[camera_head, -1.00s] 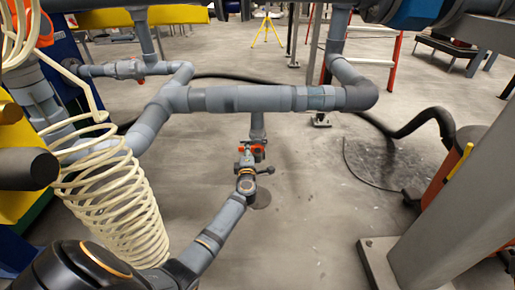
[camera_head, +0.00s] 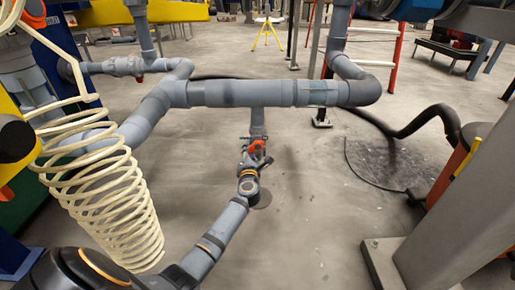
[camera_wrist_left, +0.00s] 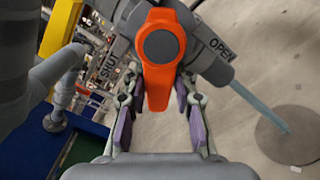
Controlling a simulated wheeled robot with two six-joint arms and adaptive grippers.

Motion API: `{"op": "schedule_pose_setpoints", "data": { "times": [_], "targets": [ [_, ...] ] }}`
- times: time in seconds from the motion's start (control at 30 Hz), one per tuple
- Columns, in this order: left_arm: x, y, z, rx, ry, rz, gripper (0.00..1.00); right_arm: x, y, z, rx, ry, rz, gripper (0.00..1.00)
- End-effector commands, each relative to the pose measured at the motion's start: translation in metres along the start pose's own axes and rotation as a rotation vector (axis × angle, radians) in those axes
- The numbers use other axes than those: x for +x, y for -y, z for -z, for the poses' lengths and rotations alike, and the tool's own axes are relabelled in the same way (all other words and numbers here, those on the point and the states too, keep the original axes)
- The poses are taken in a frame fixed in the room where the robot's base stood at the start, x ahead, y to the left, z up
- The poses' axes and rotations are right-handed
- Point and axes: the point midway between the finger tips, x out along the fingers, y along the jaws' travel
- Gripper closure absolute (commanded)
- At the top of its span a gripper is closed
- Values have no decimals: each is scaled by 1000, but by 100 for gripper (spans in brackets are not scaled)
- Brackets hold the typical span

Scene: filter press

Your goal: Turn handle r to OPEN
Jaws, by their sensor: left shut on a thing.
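The orange handle r (camera_wrist_left: 160,55) sits on a grey valve body (camera_wrist_left: 205,55) in the left wrist view. Its round hub is at the top and its lever points down toward my wrist camera. The word SHUT is on the left of the valve and OPEN on the right, with the lever between them. My left gripper (camera_wrist_left: 158,120) has a finger on each side of the lever and is shut on it. In the head view the orange handle (camera_head: 257,147) shows small below the horizontal pipe, with my left gripper (camera_head: 249,162) at it. My right gripper is not in view.
A thick grey pipe (camera_head: 240,94) runs across above the valve. A cream coiled hose (camera_head: 105,195) hangs at the left, near my left arm. A grey post (camera_head: 455,210) stands at the right. Open floor lies around the valve.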

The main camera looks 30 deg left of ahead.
Motion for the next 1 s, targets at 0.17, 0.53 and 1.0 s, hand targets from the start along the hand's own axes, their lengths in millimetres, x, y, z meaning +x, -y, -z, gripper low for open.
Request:
{"op": "schedule_pose_setpoints", "data": {
  "times": [0.17, 0.53, 1.0],
  "targets": [
    [-1, 9, 1, -79, 3, 9, 100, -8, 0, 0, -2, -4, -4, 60],
    [-1, 17, -4, -352, 4, 10, 100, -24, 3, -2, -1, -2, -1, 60],
    [-1, 29, -11, -701, 4, 10, 100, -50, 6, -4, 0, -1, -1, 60]
  ]
}}
